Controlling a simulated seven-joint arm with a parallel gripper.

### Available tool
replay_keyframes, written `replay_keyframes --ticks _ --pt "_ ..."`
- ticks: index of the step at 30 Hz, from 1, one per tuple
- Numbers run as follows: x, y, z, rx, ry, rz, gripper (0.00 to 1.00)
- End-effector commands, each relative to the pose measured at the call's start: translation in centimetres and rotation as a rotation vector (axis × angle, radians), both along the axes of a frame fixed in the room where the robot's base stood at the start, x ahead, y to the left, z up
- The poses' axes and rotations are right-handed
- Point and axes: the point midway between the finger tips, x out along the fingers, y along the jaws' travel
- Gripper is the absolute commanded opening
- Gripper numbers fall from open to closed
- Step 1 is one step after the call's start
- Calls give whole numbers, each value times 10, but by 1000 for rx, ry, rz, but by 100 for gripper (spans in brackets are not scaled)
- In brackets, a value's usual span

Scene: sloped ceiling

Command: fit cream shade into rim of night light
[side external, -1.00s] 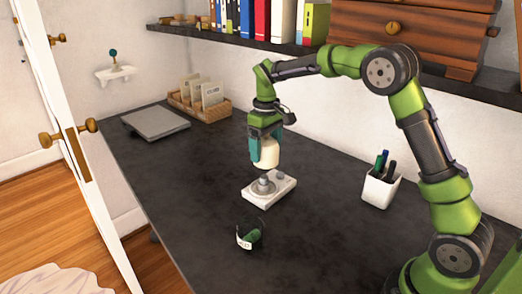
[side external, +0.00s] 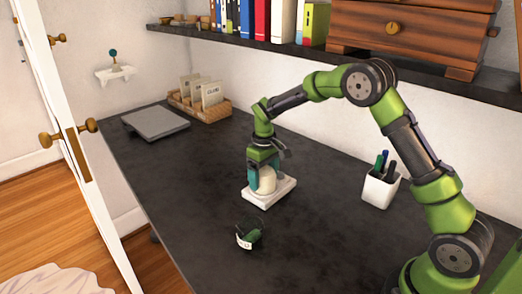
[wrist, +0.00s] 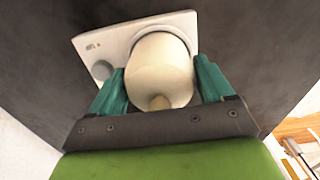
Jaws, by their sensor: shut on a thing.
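The cream shade (side external: 267,180) is held between the teal fingers of my gripper (side external: 264,183), low over the white night light base (side external: 283,190). In the wrist view the shade (wrist: 160,75) sits between both fingers of my gripper (wrist: 160,92), over the round rim at the right part of the base (wrist: 117,42). A round grey knob (wrist: 102,70) shows on the base left of the shade. The shade looks upright and at or very near the rim. Its lower edge is mostly hidden, so I cannot tell whether it is seated.
A white pen cup (side external: 381,187) is to the right. A wooden card tray (side external: 205,105) and a grey flat slab (side external: 155,123) are at the back left. The desk between them is clear.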

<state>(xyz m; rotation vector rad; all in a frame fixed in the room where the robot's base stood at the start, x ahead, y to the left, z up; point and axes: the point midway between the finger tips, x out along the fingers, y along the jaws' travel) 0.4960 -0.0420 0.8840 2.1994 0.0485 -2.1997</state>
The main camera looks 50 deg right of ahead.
Motion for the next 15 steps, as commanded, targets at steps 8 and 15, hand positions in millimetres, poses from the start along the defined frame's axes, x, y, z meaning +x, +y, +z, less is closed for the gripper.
replay_keyframes --ticks 8,15 --pt "0 0 -3 0 0 0 94" --pt "0 0 -2 0 0 0 100"
